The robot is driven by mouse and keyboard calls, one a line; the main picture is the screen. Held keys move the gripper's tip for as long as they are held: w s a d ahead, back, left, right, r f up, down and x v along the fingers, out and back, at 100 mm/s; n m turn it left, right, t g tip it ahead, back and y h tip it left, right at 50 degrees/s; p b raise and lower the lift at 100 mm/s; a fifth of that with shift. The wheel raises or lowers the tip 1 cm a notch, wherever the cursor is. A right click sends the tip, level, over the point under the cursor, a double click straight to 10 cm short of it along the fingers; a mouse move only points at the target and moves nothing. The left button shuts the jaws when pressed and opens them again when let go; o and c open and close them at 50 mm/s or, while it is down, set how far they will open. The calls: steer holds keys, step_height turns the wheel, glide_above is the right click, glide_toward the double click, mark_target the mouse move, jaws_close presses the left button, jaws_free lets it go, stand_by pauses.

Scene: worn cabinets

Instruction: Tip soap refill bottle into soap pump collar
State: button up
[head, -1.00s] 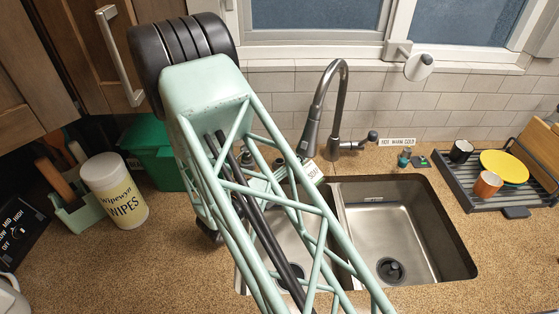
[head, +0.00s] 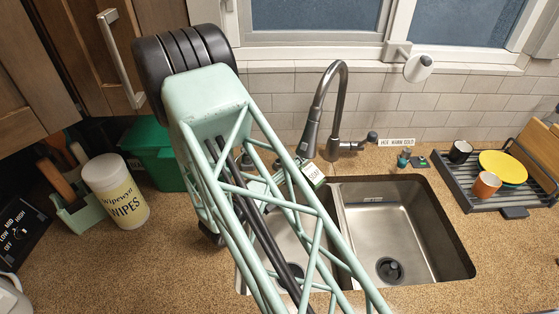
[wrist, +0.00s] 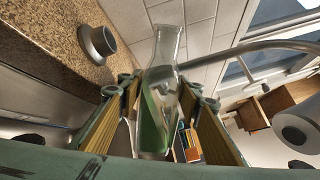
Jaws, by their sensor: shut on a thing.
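A clear bottle (wrist: 163,70) with green liquid low in it stands between the fingers of my gripper (wrist: 165,95) in the wrist view. The fingers are shut on it, and its narrow open neck points away from the wrist camera. A grey round collar (wrist: 98,42) sits on the speckled counter to the left of the bottle neck, apart from it. In the head view my arm hides most of the gripper and bottle.
A double sink (head: 400,235) lies in front, with a tall faucet (head: 335,110) behind it. A dish rack (head: 500,185) with cups and a yellow plate stands at the right. A wipes tub (head: 115,190) and green box (head: 160,160) stand at the left.

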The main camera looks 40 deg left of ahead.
steer(key=shift+d+r+n+p, duration=0.15)
steer(key=shift+r+n+p, duration=0.4)
steer(key=shift+n+p, duration=0.35)
steer(key=shift+f+n+p, duration=0.15)
steer(key=shift+n+p, duration=0.55)
steer(key=shift+n, duration=0.1)
steer(key=shift+f+n+p, duration=0.15)
steer(key=shift+n+p, duration=0.55)
steer(key=shift+n, duration=0.1)
steer(key=shift+c, duration=0.2)
stand_by(2.0)
steer(key=shift+a+r+n+p, duration=0.2)
steer(key=shift+r+n+p, duration=0.2)
steer(key=shift+n+p, duration=0.15)
stand_by(2.7)
